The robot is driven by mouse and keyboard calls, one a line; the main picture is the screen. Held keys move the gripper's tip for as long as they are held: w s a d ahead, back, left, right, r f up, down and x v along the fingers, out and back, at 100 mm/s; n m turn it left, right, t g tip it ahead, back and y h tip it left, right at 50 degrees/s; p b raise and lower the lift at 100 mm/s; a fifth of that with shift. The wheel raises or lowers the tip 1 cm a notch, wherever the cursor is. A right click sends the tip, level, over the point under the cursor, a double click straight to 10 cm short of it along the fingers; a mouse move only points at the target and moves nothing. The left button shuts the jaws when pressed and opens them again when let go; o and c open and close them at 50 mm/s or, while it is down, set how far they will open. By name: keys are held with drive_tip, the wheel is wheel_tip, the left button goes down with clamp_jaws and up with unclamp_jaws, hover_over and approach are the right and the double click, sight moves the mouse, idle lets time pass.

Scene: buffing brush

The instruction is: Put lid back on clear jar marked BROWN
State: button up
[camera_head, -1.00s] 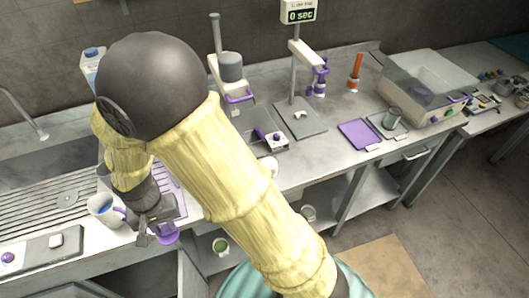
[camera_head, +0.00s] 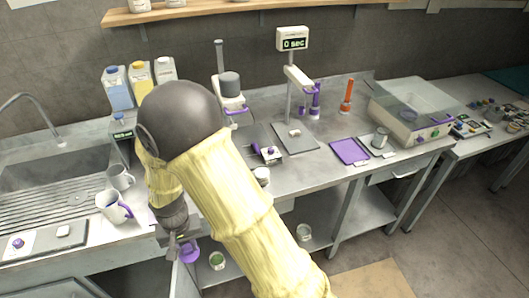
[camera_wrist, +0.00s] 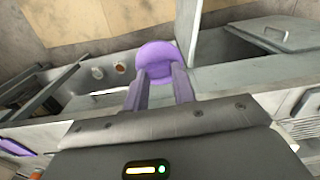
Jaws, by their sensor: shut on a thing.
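A round purple lid (camera_wrist: 157,56) is between the two fingers of my gripper (camera_wrist: 160,78) in the wrist view. The gripper is shut on it. In the head view the lid (camera_head: 191,253) shows below my gripper (camera_head: 181,240), in front of the counter's front edge. A small jar with green contents (camera_head: 217,261) stands low, just right of the lid and apart from it. Another open jar (camera_head: 304,232) stands on the lower shelf. A pale round container (camera_head: 262,175) is at the counter's front edge, partly behind my arm. I cannot read BROWN on any jar.
A mug with a purple handle (camera_head: 113,206) and a grey mug (camera_head: 120,177) stand left by the sink (camera_head: 50,165). Cartons (camera_head: 118,90) stand at the back. A purple tray (camera_head: 350,151) lies to the right. Counter legs and the lower shelf (camera_head: 325,212) border the space below.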

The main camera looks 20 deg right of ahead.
drive_tip(key=w+d+f, duration=0.3)
drive_tip(key=d+f, duration=0.3)
drive_tip(key=d, duration=0.2)
drive_tip(key=w+d+f, duration=0.3)
drive_tip(key=d+f, duration=0.4)
drive_tip(key=d, duration=0.2)
drive_tip(key=shift+w+d+n, duration=0.2)
drive_tip(key=shift+d+n, duration=0.1)
drive_tip(key=shift+a, duration=0.15)
